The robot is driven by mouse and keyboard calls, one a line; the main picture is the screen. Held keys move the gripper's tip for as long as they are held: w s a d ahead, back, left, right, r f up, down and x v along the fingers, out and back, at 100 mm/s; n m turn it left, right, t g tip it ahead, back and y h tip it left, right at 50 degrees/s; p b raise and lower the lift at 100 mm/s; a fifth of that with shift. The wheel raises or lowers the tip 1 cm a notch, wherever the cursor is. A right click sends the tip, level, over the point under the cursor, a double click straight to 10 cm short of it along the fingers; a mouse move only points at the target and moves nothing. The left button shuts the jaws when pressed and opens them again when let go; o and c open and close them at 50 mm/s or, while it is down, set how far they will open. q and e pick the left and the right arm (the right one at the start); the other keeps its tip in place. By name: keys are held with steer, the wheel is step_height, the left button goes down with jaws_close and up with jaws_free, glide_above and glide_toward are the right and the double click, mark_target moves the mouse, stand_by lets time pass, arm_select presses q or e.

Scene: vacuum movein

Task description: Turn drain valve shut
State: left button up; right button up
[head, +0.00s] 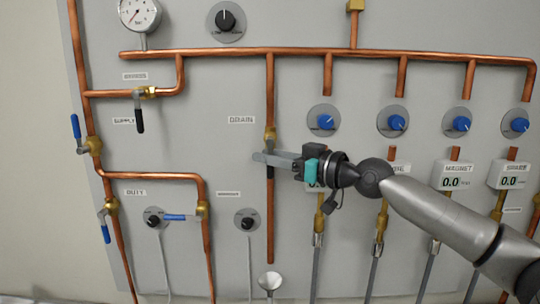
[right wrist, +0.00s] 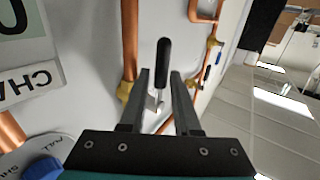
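The drain valve has a brass body (head: 270,133) on the copper pipe below the DRAIN label in the head view. Its black handle (right wrist: 163,55) with a metal lever (right wrist: 155,100) shows in the right wrist view and runs along the pipe. In the head view my right gripper (head: 262,160) covers part of the valve and lever. My right gripper is open. In the wrist view its fingertips (right wrist: 161,75) lie on both sides of the handle, with gaps visible; I cannot tell contact. My left gripper is not in view.
Another black-handled valve (head: 139,112) sits up left. Blue-handled valves (head: 76,127) are at the far left. Blue knobs (head: 397,122) and white displays (head: 453,175) line the right side, near my right arm. A funnel (head: 270,281) is below the drain pipe.

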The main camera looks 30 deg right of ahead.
steer(key=shift+c, duration=0.2)
jaws_close()
stand_by(1.1)
